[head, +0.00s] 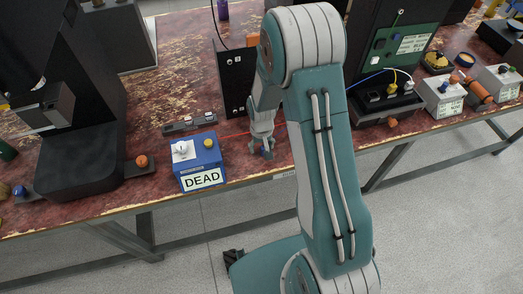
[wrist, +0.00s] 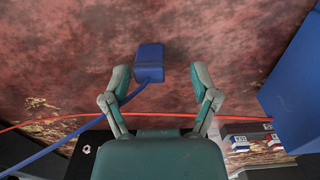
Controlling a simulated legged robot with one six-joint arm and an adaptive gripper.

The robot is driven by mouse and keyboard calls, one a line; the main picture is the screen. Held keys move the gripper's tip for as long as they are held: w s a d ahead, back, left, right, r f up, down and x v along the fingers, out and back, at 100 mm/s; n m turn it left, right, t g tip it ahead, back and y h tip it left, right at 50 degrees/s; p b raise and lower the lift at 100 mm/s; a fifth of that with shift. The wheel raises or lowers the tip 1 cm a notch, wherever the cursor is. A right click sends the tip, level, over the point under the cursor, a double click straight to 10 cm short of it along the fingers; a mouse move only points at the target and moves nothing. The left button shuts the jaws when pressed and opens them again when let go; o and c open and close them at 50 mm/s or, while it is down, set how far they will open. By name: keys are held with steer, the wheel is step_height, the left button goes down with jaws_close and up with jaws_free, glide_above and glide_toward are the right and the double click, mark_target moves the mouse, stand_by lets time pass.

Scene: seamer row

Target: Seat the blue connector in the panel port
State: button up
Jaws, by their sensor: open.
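The blue connector (wrist: 149,60) is a small rounded block with a blue cable running off to the lower left of the wrist view. My gripper (wrist: 161,72) is open, with one finger on each side of the connector and gaps visible between. The connector looks closer to the left finger. In the head view my gripper (head: 262,149) points down near the table's front edge, with a bit of blue at its fingertips. A black upright panel (head: 237,75) with small white fittings stands behind it. I cannot tell which opening is the port.
A blue box marked DEAD (head: 201,176) stands left of my gripper; its side also shows in the wrist view (wrist: 297,85). A red cable (wrist: 55,120) crosses the worn red table (head: 185,95). A grey strip (head: 190,124) lies behind the box. A green board (head: 405,45) stands right.

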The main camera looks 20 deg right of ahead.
steer(key=shift+d+f, duration=0.25)
steer(key=shift+f, duration=0.2)
steer(key=shift+d+f, duration=0.1)
steer(key=shift+d, duration=0.35)
steer(key=shift+a, duration=0.2)
steer(key=c, duration=1)
steer(key=shift+a, duration=0.25)
steer(key=shift+c, duration=0.2)
steer(key=shift+d, duration=0.2)
